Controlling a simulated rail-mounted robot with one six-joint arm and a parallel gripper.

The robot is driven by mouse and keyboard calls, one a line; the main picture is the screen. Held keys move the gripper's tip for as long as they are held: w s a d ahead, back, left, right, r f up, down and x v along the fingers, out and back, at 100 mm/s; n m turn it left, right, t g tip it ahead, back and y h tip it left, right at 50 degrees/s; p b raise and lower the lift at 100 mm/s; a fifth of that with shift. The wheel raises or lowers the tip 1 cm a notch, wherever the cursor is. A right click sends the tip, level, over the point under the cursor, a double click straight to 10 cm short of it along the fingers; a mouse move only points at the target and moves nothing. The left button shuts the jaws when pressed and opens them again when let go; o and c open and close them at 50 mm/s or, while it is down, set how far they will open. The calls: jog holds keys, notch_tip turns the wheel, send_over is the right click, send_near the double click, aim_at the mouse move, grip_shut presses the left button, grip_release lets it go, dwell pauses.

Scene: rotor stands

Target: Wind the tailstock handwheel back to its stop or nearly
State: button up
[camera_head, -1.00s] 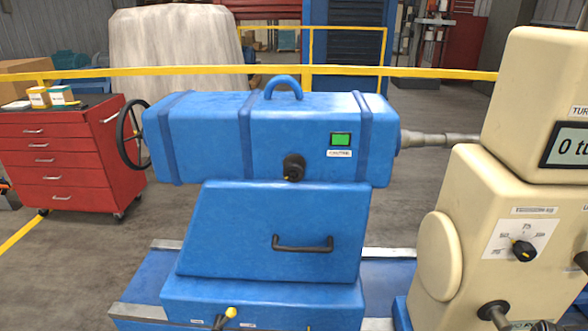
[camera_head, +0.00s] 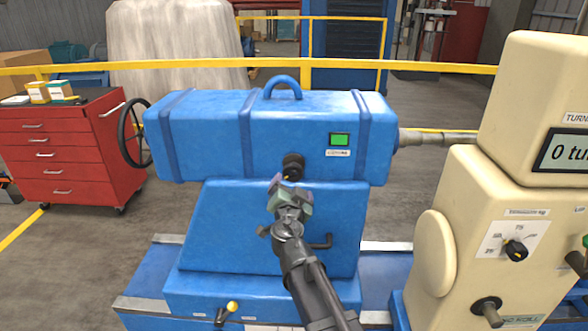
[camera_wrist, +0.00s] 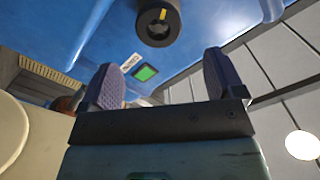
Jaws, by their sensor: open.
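The blue tailstock (camera_head: 240,130) stands on its blue base with its quill (camera_head: 440,138) pointing right. Its black spoked handwheel (camera_head: 132,132) is on the left end, seen nearly edge-on. A black knob (camera_head: 292,164) sits on the tailstock's near face, beside a small green-lit display (camera_head: 340,139). My gripper (camera_head: 288,186) is in front of the tailstock, just below the knob and far right of the handwheel. In the wrist view my gripper (camera_wrist: 168,85) has its two fingers spread with nothing between them. The knob (camera_wrist: 158,22) and green display (camera_wrist: 146,73) show beyond them.
A cream headstock (camera_head: 470,220) with dials and a display stands at the right. A red tool cabinet (camera_head: 70,155) stands behind and left of the handwheel. A yellow rail (camera_head: 420,67) runs across behind. A yellow-tipped lever (camera_head: 229,311) sticks out of the tailstock base.

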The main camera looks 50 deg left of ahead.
aim_at(294, 173)
jog(key=x, duration=1.1)
jog(key=shift+d, duration=0.15)
jog(key=c, duration=0.9)
